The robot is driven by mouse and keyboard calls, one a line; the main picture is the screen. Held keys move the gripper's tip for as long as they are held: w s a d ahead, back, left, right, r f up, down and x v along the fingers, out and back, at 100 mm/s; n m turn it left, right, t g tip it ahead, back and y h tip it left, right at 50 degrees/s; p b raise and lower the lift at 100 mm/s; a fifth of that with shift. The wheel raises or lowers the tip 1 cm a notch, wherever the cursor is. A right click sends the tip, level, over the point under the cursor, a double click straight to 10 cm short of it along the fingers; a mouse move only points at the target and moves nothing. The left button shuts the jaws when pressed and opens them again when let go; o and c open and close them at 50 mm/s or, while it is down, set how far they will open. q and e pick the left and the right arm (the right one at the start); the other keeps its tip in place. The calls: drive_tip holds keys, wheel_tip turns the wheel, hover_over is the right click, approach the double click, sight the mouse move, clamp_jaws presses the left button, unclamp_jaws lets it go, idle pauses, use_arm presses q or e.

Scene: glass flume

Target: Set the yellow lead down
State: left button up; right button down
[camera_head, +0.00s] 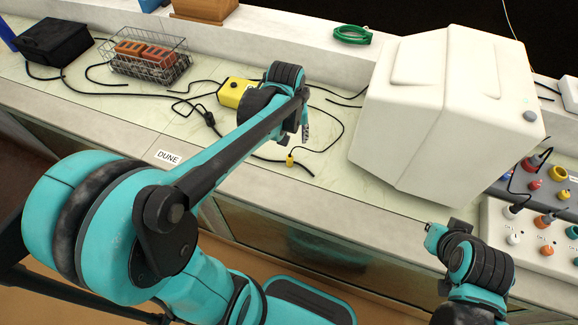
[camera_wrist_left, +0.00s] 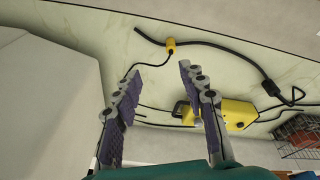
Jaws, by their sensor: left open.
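The yellow lead's small yellow plug (camera_head: 290,160) lies on the pale bench top, with its thin black cable curving away. In the left wrist view the plug (camera_wrist_left: 171,45) lies beyond the fingertips, apart from them. My left gripper (camera_head: 306,128) is above the bench, just past the plug in the head view. In the wrist view its two fingers (camera_wrist_left: 160,72) are spread with nothing held between them. My right gripper (camera_head: 437,238) is at the lower right near the bench's front edge, and its jaws are too unclear to read.
A yellow box (camera_head: 231,92) sits beside my left wrist. A big white housing (camera_head: 440,110) blocks the right side. A panel of coloured sockets (camera_head: 530,235) is at far right. A wire basket (camera_head: 150,65) and black cables lie left. Bench around the plug is mostly clear.

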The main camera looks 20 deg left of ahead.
use_arm(q)
drive_tip(key=s+d+r+m+t, duration=0.1)
drive_tip(key=s+d+m+t, duration=0.1)
drive_tip(key=s, duration=0.4)
drive_tip(key=s+d+r+m+t, duration=0.1)
drive_tip(key=s+d+m+t, duration=0.1)
drive_tip(key=s, duration=0.4)
drive_tip(key=shift+s+d+r+m+t, duration=0.3)
drive_tip(key=shift+m, duration=0.4)
drive_tip(key=shift+c, duration=1)
drive_tip(key=shift+s, duration=0.1)
